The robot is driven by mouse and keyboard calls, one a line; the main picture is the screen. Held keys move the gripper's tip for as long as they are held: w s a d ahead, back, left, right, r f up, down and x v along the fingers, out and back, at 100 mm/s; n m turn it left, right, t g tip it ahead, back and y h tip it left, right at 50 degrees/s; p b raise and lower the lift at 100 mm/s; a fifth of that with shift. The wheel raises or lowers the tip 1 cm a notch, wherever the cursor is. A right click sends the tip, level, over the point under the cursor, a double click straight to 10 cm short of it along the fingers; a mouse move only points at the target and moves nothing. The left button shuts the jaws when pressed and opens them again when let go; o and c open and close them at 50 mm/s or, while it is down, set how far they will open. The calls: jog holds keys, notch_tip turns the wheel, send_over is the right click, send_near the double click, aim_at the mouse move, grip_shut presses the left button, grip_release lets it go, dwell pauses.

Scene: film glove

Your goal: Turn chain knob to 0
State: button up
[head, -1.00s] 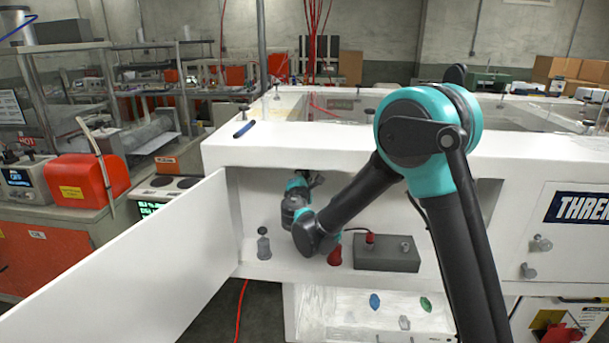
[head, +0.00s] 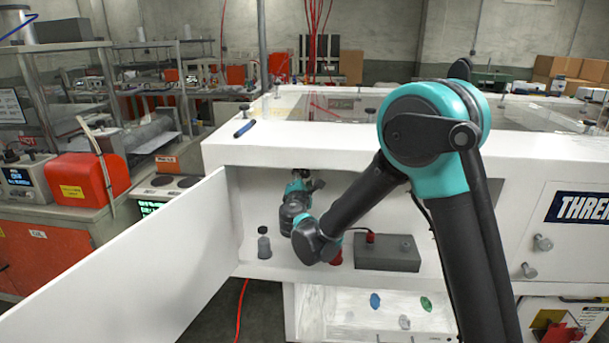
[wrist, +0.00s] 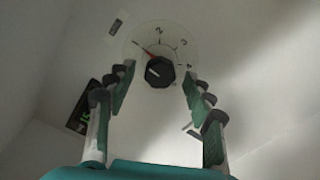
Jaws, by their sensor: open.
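In the wrist view a black knob (wrist: 159,72) sits on a pale round dial (wrist: 177,40) with numbers and a red mark at its upper left. The numbers are too small to read surely. My gripper (wrist: 158,83) is open, with one finger on each side below the knob, and the knob shows between the fingertips. I cannot tell whether either finger touches it. In the head view my gripper (head: 302,178) is inside the white cabinet's recess (head: 345,190), and the knob is hidden there.
A small green-lit display (wrist: 83,120) is left of the fingers. In the recess stand a grey bottle (head: 264,244) and a grey box (head: 387,252) with a red connector. The open white door (head: 130,265) borders the recess on the left.

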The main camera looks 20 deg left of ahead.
jog(key=v, duration=0.9)
jog(key=shift+s, duration=0.1)
